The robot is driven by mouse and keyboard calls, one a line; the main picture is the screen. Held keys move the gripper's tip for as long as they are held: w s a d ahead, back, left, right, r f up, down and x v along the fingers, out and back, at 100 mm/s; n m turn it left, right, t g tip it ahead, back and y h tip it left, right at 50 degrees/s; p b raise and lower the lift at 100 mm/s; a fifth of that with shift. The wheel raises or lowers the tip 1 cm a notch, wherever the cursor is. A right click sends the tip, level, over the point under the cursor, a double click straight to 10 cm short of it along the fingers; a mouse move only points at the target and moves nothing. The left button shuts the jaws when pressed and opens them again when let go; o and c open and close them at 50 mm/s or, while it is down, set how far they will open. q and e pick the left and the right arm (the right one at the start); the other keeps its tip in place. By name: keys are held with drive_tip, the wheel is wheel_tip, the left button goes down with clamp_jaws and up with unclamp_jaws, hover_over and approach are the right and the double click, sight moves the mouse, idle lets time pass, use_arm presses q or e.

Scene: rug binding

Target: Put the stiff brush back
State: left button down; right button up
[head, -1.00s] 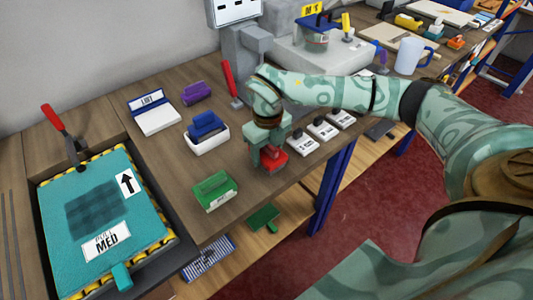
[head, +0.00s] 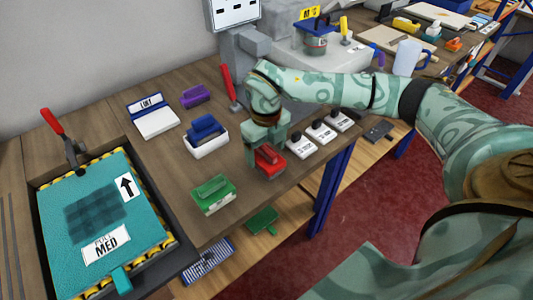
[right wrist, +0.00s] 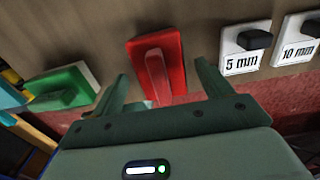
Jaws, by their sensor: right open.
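A red brush-like block with a raised red handle (head: 268,158) lies on the bench near its front edge. It also shows in the right wrist view (right wrist: 158,68), between and just beyond my fingers. My right gripper (head: 267,148) is open over it, one finger to either side of the handle, and holds nothing. It also shows in the right wrist view (right wrist: 161,77). A blue brush (head: 205,127) sits in a white holder, and a green one (head: 212,189) sits on a white base. No label naming the stiff brush is readable. My left gripper is out of view.
White blocks (head: 322,131) marked in millimetres stand right of the red brush. A purple block (head: 195,95) and a white labelled box (head: 155,118) lie behind. A teal pad (head: 145,220) lies in a tray at left. A red-handled lever (head: 228,85) stands behind my gripper.

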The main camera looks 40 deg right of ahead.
sight(266, 149)
wheel_tip(266, 149, up, 10)
drive_tip(key=shift+f+p, duration=0.2)
drive_tip(key=shift+p, duration=0.85)
